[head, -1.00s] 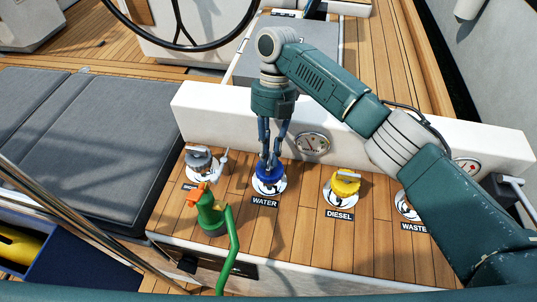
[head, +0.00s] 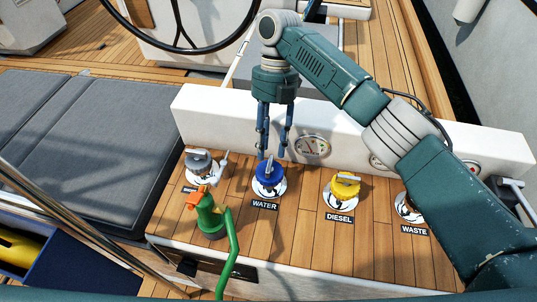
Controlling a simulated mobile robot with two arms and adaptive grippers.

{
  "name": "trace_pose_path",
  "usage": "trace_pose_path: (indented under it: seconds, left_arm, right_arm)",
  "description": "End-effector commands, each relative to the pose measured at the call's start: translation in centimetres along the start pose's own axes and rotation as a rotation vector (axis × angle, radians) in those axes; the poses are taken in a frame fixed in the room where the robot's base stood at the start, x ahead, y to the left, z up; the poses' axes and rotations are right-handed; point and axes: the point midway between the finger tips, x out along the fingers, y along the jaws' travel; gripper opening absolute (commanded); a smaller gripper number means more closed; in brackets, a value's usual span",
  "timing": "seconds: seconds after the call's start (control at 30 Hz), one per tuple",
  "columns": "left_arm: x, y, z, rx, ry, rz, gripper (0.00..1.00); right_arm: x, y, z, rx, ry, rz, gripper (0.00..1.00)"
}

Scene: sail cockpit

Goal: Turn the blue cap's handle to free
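The blue cap (head: 268,175) sits on a round white dial marked WATER on the wooden deck panel. Its handle shows on top as a small light bar, standing at a slant. My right gripper (head: 272,156) is just above and behind the cap. Its two fingers are apart, pointing down, with nothing between them, and they look clear of the handle. My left gripper is not in the head view.
A yellow cap (head: 345,185) marked DIESEL is to the right, and a grey cap (head: 199,162) to the left. A green hose with an orange nozzle (head: 196,198) stands in front. A white upright panel with gauges (head: 312,146) is behind.

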Motion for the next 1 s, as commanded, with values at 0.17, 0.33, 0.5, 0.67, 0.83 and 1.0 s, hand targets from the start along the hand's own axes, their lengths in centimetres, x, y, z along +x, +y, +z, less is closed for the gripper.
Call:
trace_pose_path:
  seconds: [0.17,0.33,0.5,0.67,0.83,1.0]
  left_arm:
    - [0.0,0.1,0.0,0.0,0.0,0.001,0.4]
    - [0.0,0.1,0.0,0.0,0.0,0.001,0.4]
    - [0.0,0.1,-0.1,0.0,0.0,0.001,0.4]
    - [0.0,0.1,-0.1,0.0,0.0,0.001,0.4]
    - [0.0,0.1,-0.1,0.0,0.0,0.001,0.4]
    - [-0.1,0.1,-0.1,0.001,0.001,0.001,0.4]
  right_arm:
    - [-4.2,0.0,0.0,0.002,-0.004,0.0,0.35]
    - [-6.8,0.1,0.0,0.0,-0.002,-0.001,0.35]
    - [-8.0,0.1,0.0,-0.002,0.0,0.0,0.35]
    - [-8.2,0.1,0.0,-0.002,0.001,0.001,0.35]
    - [-8.2,0.1,0.0,-0.002,0.0,0.001,0.35]
    - [-8.2,0.1,-0.1,-0.002,0.0,0.001,0.35]
